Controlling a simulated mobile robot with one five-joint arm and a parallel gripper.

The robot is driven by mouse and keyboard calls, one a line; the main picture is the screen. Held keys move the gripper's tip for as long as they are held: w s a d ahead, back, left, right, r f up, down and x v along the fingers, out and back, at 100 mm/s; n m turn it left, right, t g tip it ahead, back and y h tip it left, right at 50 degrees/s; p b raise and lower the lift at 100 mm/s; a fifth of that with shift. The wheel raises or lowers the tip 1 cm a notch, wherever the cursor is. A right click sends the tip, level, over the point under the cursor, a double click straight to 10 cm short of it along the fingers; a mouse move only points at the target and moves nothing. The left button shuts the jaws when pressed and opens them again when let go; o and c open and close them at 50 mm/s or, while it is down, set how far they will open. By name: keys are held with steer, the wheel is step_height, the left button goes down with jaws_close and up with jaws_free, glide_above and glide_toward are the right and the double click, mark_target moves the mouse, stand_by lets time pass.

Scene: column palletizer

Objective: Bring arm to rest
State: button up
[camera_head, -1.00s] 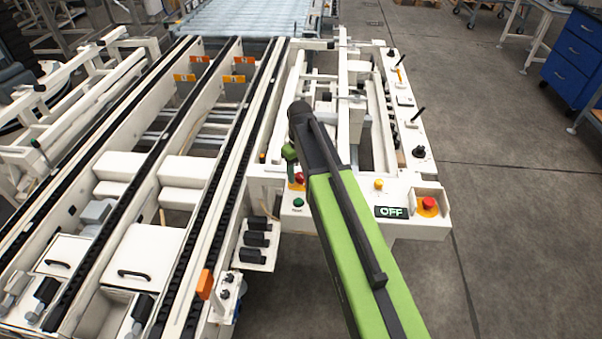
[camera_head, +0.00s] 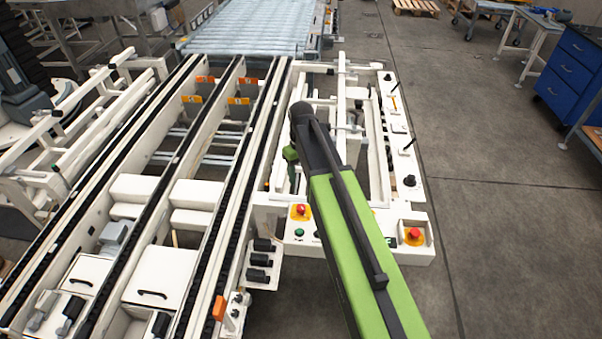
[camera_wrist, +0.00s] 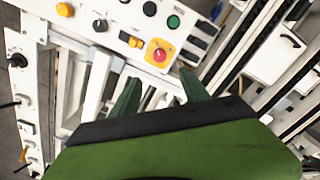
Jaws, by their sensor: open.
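My green and black arm (camera_head: 350,215) reaches up from the bottom of the head view, over the right part of the white machine (camera_head: 262,212). Its far end hides part of the machine's front panel and frame. In the wrist view my gripper (camera_wrist: 158,92) shows two green fingers spread apart with nothing between them. A red emergency stop button (camera_wrist: 159,54) on a yellow base lies just beyond and between the fingertips, apart from them as far as I can tell. The same kind of button (camera_head: 300,210) shows left of my arm in the head view.
A second red button (camera_head: 414,234) sits at the panel's right corner. Black conveyor rails (camera_head: 165,165) run along the left. A roller conveyor (camera_head: 255,32) lies at the back. A blue drawer cabinet (camera_head: 572,65) stands far right. The grey floor (camera_head: 500,230) on the right is clear.

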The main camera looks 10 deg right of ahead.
stand_by(0.4)
steer(key=s+m, duration=0.4)
steer(key=s, duration=1)
steer(key=shift+d, duration=0.4)
steer(key=shift+s, duration=0.1)
